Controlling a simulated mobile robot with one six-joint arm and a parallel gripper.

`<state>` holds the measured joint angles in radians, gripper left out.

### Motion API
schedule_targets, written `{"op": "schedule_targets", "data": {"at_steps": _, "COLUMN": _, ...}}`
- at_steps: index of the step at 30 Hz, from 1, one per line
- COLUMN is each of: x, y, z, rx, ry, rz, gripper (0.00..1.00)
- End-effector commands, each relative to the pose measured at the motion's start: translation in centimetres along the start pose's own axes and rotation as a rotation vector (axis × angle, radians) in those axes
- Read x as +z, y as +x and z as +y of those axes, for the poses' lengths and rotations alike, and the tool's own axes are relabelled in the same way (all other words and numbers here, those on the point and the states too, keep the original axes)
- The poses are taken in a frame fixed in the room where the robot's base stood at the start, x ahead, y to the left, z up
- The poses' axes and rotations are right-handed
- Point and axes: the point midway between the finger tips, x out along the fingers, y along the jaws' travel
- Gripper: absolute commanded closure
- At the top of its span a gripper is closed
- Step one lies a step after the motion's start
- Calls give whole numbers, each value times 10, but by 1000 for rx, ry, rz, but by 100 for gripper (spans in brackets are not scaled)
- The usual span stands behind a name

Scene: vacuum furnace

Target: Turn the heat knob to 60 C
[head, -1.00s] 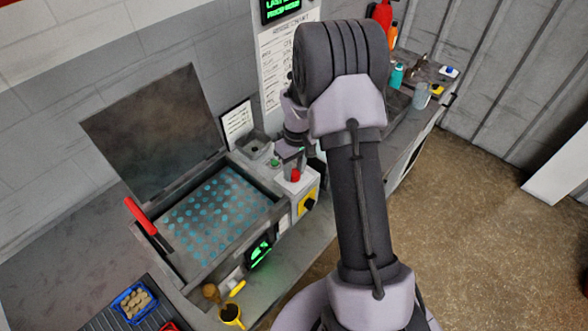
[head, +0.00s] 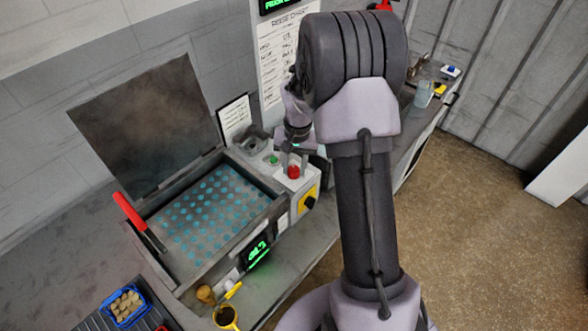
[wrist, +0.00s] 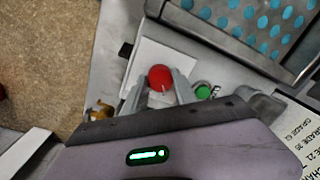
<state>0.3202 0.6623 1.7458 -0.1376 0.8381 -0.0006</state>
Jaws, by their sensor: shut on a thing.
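The red heat knob (head: 293,172) sits on a square white plate on top of the control box at the furnace's right end. In the wrist view the knob (wrist: 160,78) shows a small pale mark at its edge facing my gripper. My gripper (wrist: 161,89) has one grey finger on each side of the knob and is shut on it. The head view shows the gripper (head: 292,164) pointing down at the knob, partly hidden by my arm. A green-lit display (head: 257,250) is on the furnace front; its digits are too blurred to read surely.
A green button (head: 273,160) is close beside the knob. A black rotary switch on a yellow plate (head: 309,202) is on the box's front. The furnace lid (head: 145,125) stands open, with a red handle (head: 129,212).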

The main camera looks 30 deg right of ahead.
Motion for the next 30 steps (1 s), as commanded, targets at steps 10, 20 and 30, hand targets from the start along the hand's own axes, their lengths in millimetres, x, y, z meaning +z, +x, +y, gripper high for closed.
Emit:
{"op": "schedule_targets", "data": {"at_steps": 10, "x": 0, "y": 2, "z": 0, "rx": -1, "ry": 323, "rz": 21, "gripper": 100}}
{"op": "schedule_targets", "data": {"at_steps": 20, "x": 0, "y": 1, "z": 0, "rx": -2, "ry": 626, "rz": 39, "gripper": 100}}
{"op": "schedule_targets", "data": {"at_steps": 30, "x": 1, "y": 0, "z": 0, "rx": -3, "ry": 864, "rz": 51, "gripper": 100}}
